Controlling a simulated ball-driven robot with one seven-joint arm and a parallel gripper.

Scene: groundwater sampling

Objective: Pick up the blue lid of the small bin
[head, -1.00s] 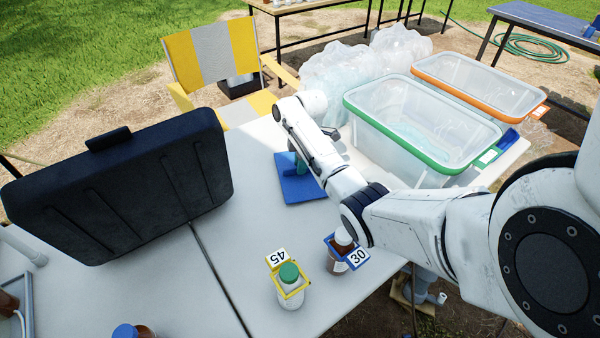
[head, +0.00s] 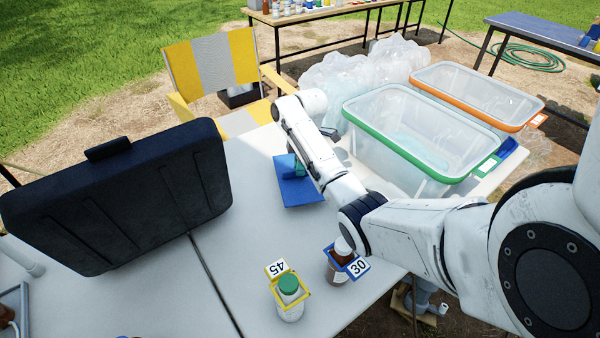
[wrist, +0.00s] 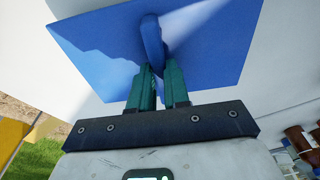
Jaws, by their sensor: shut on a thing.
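The blue lid (head: 302,192) is a flat blue panel near the far edge of the white table in the head view. It fills the upper part of the wrist view (wrist: 90,50), with a raised blue handle (wrist: 152,38) in its middle. My gripper (wrist: 157,75) has teal fingers closed on that handle. In the head view my gripper (head: 299,168) is partly hidden behind my arm. I cannot tell whether the lid touches the table.
A black case (head: 120,195) stands at the left. A green-rimmed clear bin (head: 420,125) and an orange-rimmed bin (head: 478,92) are at the right. A green-capped bottle (head: 289,300) and a brown bottle (head: 340,268) stand at the front. Bare table lies left of the lid.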

